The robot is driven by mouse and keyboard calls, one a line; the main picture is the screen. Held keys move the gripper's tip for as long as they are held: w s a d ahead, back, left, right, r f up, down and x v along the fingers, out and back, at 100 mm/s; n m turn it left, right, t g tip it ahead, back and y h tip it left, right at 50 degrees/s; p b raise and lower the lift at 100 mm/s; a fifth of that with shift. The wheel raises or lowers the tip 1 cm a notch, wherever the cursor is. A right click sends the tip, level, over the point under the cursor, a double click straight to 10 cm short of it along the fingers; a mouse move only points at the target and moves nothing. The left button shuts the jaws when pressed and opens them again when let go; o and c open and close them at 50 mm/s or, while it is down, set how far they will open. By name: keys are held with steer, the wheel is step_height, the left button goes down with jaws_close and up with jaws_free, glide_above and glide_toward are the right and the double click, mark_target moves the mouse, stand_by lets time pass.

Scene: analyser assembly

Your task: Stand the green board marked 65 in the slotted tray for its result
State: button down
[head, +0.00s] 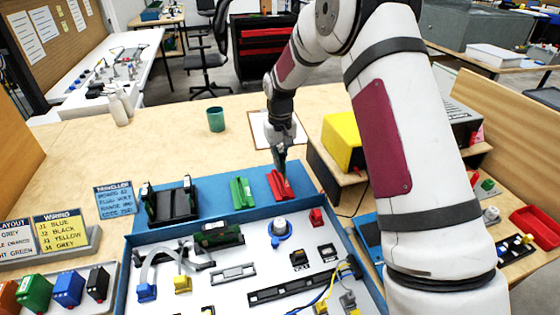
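My gripper (281,160) points down at the back of the blue-framed work area, right over the red slotted tray (280,186). A dark, slightly greenish shape shows at its fingertips; I cannot tell whether it is a board or only the fingers. A green slotted tray (242,193) lies just left of the red one and looks empty. A black rack (171,205) with upright dark green edges stands further left. A green board (218,234) sits in a black holder on the white panel. No mark 65 is legible on any board.
A blue note card (115,200) stands left of the rack. A green cup (216,119) and a clipboard (262,130) are on the bare wood behind. A yellow box (342,140) stands on a shelf at right. Connectors and cables crowd the white panel in front.

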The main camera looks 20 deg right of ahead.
steer(key=shift+f, duration=0.2)
steer(key=shift+f, duration=0.35)
steer(key=shift+f+b, duration=1.1)
steer(key=shift+f, duration=0.7)
